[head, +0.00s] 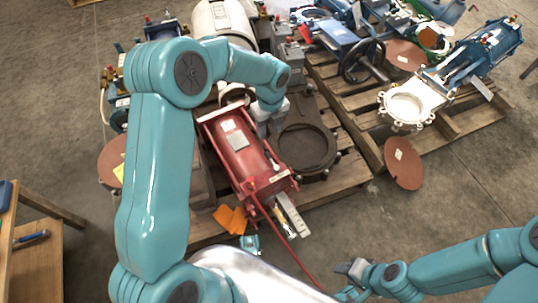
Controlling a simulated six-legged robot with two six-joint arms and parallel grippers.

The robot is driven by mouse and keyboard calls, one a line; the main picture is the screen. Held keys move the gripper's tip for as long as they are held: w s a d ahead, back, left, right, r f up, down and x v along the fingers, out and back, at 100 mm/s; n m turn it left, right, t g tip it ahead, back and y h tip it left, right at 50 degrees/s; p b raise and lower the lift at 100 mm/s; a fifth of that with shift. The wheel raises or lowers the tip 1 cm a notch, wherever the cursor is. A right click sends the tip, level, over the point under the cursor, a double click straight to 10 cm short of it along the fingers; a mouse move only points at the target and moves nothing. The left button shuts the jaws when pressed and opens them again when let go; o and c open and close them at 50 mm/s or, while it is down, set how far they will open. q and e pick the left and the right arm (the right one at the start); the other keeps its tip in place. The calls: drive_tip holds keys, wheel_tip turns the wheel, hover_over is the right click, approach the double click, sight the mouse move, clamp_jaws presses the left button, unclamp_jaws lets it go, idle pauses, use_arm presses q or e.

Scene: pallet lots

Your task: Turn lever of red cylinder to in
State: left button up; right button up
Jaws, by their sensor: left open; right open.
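The red cylinder (238,150) lies on a wooden pallet in the middle of the head view, with pale labels on its upper side. A thin red line runs from its near end toward the floor. I cannot make out its lever clearly. My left gripper (265,122) is open, beside the right side of the cylinder's far part; its fingertips are small and partly hidden, so I cannot tell whether they touch anything. My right gripper (345,281) is open at the bottom, over the floor and away from the cylinder.
A dark round flange (305,147) lies just right of the cylinder. Another pallet (455,127) at right holds blue valves and a white ring flange (405,106). An orange tag (230,219) hangs near the cylinder's near end. A wooden table (36,262) stands at lower left.

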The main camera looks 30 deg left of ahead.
sight(268, 155)
use_arm(q)
drive_tip(key=f+b, duration=0.1)
drive_tip(key=f, duration=0.3)
drive_tip(key=f+b, duration=0.1)
drive_tip(key=f, duration=0.2)
drive_tip(key=f+b, duration=0.1)
drive_tip(key=f, duration=0.3)
drive_tip(key=shift+s+f+b, duration=0.3)
drive_tip(key=shift+b, duration=0.1)
drive_tip(key=shift+f, duration=0.65)
clamp_jaws()
